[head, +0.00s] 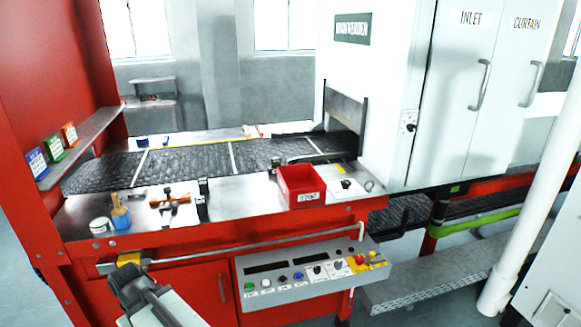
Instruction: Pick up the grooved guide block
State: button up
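I cannot pick out the grooved guide block for certain. A dark upright piece (202,198) stands on the steel front ledge, left of the red bin. A low black-and-orange item (169,204) lies to its left. Either could be the block; grooves are too small to make out. My gripper (128,276) is dark and hangs at the lower left, in front of the red cabinet and apart from these items. Nothing is clearly seen in it, and its finger opening cannot be made out.
A white tub (100,225) and a blue pot with a brush (121,216) stand at the ledge's left. A red bin (301,186) stands at its right. The dark mesh belt (190,160) runs behind. A rail (245,247) and button panel (310,275) project from the front.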

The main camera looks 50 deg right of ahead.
aim_at(275, 162)
jog(key=z, duration=0.15)
jog(key=i, duration=1)
jog(key=u, duration=0.05)
